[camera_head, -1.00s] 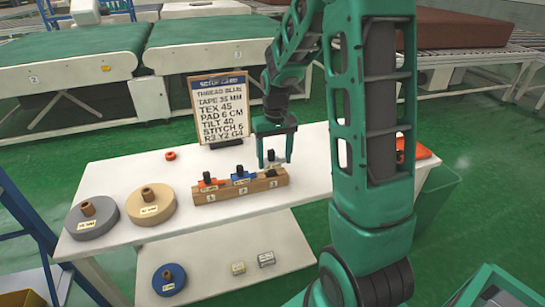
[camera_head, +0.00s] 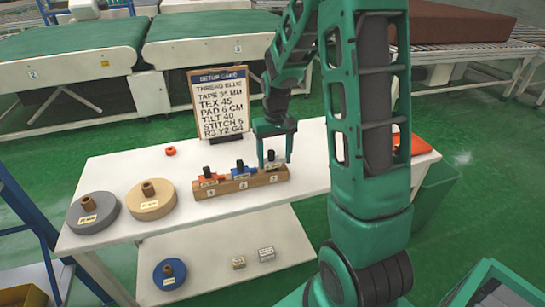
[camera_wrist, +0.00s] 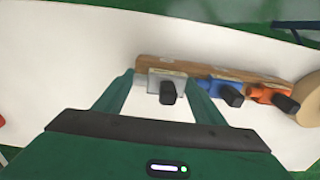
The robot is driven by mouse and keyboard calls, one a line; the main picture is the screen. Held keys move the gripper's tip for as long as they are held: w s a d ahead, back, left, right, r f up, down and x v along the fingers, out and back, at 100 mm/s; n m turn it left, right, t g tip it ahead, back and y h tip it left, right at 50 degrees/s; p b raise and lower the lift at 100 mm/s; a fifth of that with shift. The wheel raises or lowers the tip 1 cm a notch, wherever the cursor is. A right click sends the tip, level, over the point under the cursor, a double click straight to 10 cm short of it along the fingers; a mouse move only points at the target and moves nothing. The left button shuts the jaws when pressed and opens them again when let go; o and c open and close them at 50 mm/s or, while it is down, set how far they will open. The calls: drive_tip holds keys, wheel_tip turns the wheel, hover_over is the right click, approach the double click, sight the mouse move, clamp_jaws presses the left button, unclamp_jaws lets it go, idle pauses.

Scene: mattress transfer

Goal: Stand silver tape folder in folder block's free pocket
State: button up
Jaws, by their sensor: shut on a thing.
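The wooden folder block (camera_head: 240,186) lies on the white table, with pockets numbered 1, 2 and 3. An orange folder (camera_head: 208,179) stands in pocket 1 and a blue folder (camera_head: 241,172) in pocket 2. My gripper (camera_head: 275,162) points down over pocket 3, shut on the silver tape folder (camera_head: 273,166) with its black knob. In the wrist view the silver tape folder (camera_wrist: 152,80) sits between the fingers, at the block's end beside the blue folder (camera_wrist: 212,86). It looks upright at pocket 3; I cannot tell how deep it sits.
A setup card (camera_head: 222,103) stands behind the block. A grey disc (camera_head: 92,213) and a beige disc (camera_head: 150,200) lie left of it, a small orange ring (camera_head: 170,151) behind. The lower shelf (camera_head: 205,250) holds a blue disc (camera_head: 170,274) and two small blocks. Table space in front is narrow.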

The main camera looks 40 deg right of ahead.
sight(275, 160)
drive_tip(key=shift+f, duration=0.7)
drive_tip(key=o, duration=1.4)
drive_tip(key=shift+c, duration=0.2)
wheel_tip(275, 160, up, 11)
drive_tip(key=shift+f, duration=0.15)
drive_tip(key=s+a+r+m, duration=0.2)
drive_tip(key=s+m, duration=0.1)
drive_tip(key=s, duration=2.5)
drive_tip(key=shift+s+r, duration=0.15)
